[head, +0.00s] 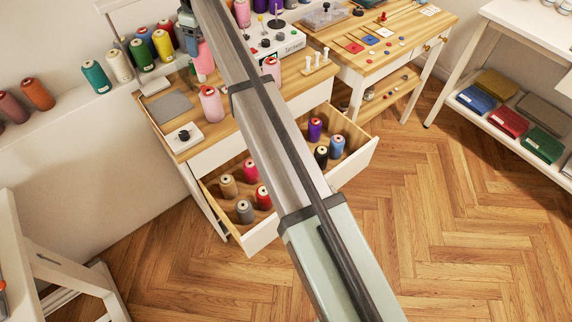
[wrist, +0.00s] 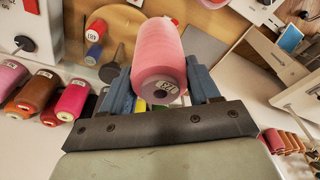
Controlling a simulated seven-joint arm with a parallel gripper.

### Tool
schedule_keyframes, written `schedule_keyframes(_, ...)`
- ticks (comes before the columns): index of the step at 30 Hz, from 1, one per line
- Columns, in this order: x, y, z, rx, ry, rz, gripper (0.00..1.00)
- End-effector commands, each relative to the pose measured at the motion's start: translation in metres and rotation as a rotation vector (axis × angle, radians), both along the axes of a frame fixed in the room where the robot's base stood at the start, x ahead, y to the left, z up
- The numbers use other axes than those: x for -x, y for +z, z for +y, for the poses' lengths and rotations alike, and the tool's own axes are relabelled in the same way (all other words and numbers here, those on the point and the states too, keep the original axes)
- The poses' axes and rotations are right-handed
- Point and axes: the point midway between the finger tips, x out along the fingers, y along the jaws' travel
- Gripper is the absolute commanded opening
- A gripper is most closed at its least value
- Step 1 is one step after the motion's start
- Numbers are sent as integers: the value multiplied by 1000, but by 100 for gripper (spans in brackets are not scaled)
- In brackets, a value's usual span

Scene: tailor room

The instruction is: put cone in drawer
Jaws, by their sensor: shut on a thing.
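My gripper (wrist: 160,90) is shut on a light pink cone (wrist: 158,52) of thread. In the head view, my arm hides part of the scene. The bluish gripper end (head: 188,30) shows at the upper left, close to a pink cone (head: 205,57) that appears to be the held one. The wooden drawer (head: 262,238) below the table is pulled open. It holds several cones, including brown, red, grey, purple, blue and black ones. My arm hides its middle.
Two other pink cones (head: 211,105) (head: 272,68) stand on the sewing table (head: 225,128). Several coloured cones stand on the white ledge (head: 70,100) at left. A small white device (head: 184,138) sits at the table's near-left corner. The floor right of the drawer is clear.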

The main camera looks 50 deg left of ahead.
Motion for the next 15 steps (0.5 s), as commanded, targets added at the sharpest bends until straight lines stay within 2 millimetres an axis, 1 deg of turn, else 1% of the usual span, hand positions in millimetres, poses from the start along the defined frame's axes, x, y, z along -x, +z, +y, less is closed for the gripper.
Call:
schedule_keyframes(1, -23, 2, -13, -1, -29, 0, 20)
schedule_keyframes(2, -34, 2, -19, 0, -44, 0, 20)
schedule_keyframes(3, -49, 3, -27, 0, -65, 0, 20)
schedule_keyframes(6, -83, 5, -47, 0, -110, 0, 20)
schedule_keyframes(9, -113, 7, -65, 0, -152, 1, 20)
schedule_keyframes(15, -164, 10, -101, 0, -231, 0, 20)
